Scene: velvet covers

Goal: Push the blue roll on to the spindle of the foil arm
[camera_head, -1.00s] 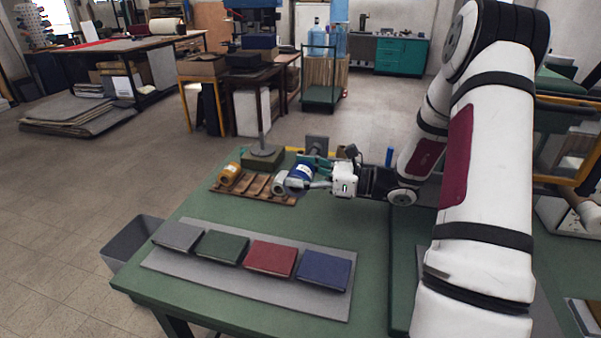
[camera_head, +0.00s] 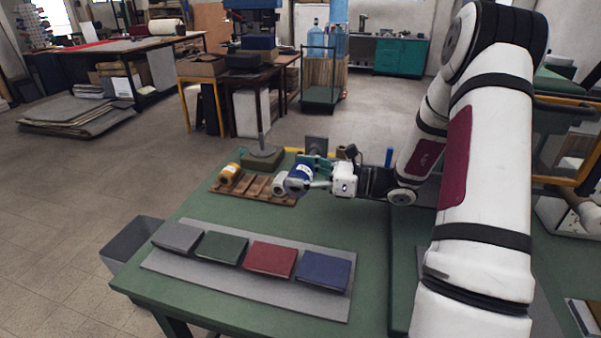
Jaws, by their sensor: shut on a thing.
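The blue roll (camera_head: 298,174) is at the far part of the green table, at the right end of a wooden rack. My gripper (camera_head: 312,175) reaches in from the right and is shut on the blue roll. A white or silver roll (camera_head: 280,184) is just left of it. A grey upright post on a dark green block (camera_head: 264,159) stands behind the rack; I cannot tell whether it belongs to the foil arm. A grey square plate (camera_head: 316,146) shows behind the gripper. The spindle cannot be made out.
The wooden rack (camera_head: 257,188) holds a yellow roll (camera_head: 230,174) at its left. A grey mat (camera_head: 190,262) at the front carries grey, green, red and blue covers (camera_head: 323,271). A dark bin (camera_head: 130,250) stands at the table's left. Green table (camera_head: 370,235) between mat and arm is bare.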

